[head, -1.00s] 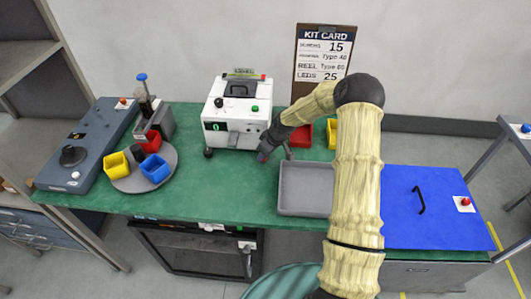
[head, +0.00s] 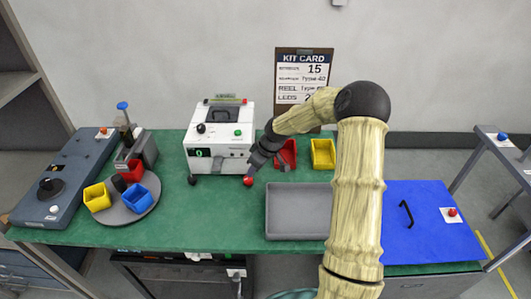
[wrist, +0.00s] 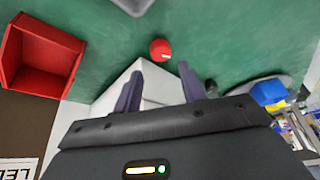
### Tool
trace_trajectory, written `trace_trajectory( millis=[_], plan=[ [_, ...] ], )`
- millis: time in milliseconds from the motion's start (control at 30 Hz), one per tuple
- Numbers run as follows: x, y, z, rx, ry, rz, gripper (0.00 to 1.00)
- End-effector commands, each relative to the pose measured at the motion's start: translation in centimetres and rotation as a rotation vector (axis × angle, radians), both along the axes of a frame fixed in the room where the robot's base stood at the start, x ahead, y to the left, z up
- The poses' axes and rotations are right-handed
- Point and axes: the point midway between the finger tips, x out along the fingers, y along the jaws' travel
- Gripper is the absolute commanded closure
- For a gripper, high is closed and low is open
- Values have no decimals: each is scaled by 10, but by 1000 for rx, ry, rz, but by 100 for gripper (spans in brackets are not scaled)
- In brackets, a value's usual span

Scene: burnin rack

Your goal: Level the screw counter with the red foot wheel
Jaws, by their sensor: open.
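The screw counter (head: 222,128) is a white box with a display, a black knob and a green button, standing at the back of the green bench. Its red foot wheel (head: 248,181) shows at its front right corner, and in the wrist view the red wheel (wrist: 160,49) lies beyond my fingertips. A black foot (head: 192,180) is at the front left corner. My gripper (head: 256,168) is just above the red wheel in the head view. In the wrist view my gripper (wrist: 160,80) is open and empty, its fingers apart, with the counter's white body between and beyond them.
A grey tray (head: 297,236) lies to the right on the bench. A red bin (head: 287,155) and a yellow bin (head: 323,153) stand behind it. A turntable with small cups (head: 127,208) is at left. A blue panel (head: 428,228) is at right. Bench before the counter is clear.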

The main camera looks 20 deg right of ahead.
Motion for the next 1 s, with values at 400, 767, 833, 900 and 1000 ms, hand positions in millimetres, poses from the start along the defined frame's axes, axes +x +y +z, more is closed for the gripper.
trace_trajectory(
  millis=[400,767,833,900,1000],
  plan=[
    [-23,-22,76,-1,-3,-1,59],
    [-29,-26,95,0,-1,2,59],
    [-29,-26,95,0,-1,1,59],
    [-29,-26,94,0,-1,1,59],
    [-29,-26,94,0,-1,1,59]
  ],
)
